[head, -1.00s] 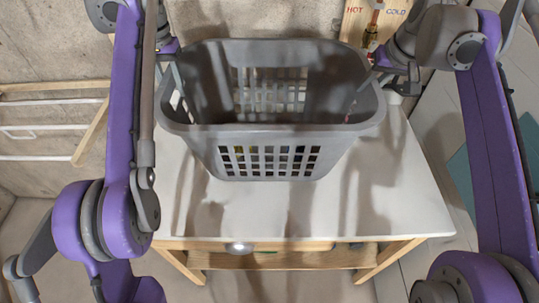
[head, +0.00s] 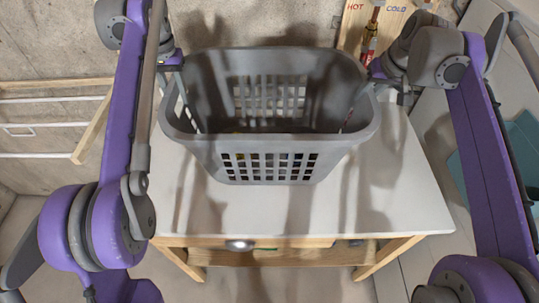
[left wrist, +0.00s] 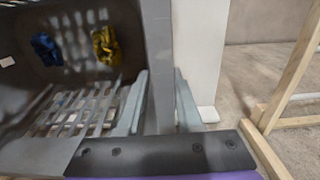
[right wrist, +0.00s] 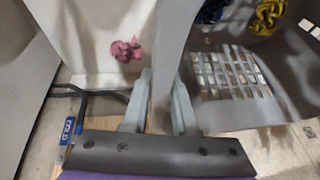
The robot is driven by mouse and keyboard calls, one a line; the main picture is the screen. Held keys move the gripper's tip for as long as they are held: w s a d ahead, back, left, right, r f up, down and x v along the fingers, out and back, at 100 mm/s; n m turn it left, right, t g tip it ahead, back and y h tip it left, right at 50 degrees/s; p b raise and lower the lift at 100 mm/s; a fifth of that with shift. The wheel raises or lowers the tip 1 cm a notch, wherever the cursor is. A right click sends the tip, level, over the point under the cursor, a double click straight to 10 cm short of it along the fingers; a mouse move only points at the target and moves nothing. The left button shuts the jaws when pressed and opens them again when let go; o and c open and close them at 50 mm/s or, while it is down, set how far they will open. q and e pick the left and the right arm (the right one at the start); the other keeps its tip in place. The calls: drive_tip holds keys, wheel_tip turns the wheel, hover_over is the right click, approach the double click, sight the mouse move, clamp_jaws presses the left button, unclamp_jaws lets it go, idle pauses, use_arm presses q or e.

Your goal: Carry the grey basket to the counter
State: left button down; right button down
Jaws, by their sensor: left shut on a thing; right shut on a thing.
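The grey basket (head: 270,152) is upright over the white-topped counter (head: 405,195), towards its back edge. I cannot tell whether its base touches the top. My left gripper (head: 176,62) is shut on the left side of its rim, and my right gripper (head: 382,76) is shut on the right side. In the left wrist view the left fingers (left wrist: 159,100) straddle the basket wall, and in the right wrist view the right fingers (right wrist: 161,101) do the same. A blue cloth (left wrist: 46,48) and a yellow cloth (left wrist: 106,45) lie inside the basket.
A board with HOT and COLD lettering (head: 396,12) is on the back wall. A wooden drying rack (head: 50,125) stands at the left. A pink cloth (right wrist: 126,50) lies on a pale surface beside the basket. The counter's front part is clear.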

sight(172, 84)
use_arm(q)
drive_tip(key=shift+a+f, duration=0.3)
drive_tip(key=shift+f, duration=0.2)
use_arm(e)
drive_tip(key=shift+d+f, duration=0.25)
drive_tip(key=shift+f, duration=0.2)
use_arm(q)
drive_tip(key=c, duration=0.8)
unclamp_jaws()
use_arm(e)
drive_tip(key=c, duration=0.9)
unclamp_jaws()
use_arm(q)
drive_tip(key=shift+o, duration=1.1)
use_arm(e)
drive_tip(key=shift+o, duration=1.1)
drive_tip(key=shift+a, duration=0.1)
use_arm(q)
drive_tip(key=shift+d, duration=0.15)
use_arm(e)
drive_tip(key=shift+a, duration=0.1)
use_arm(q)
drive_tip(key=shift+r, duration=0.1)
drive_tip(key=shift+r, duration=3.6)
drive_tip(key=shift+s, duration=0.1)
use_arm(e)
drive_tip(key=v, duration=1.2)
drive_tip(key=shift+a, duration=0.1)
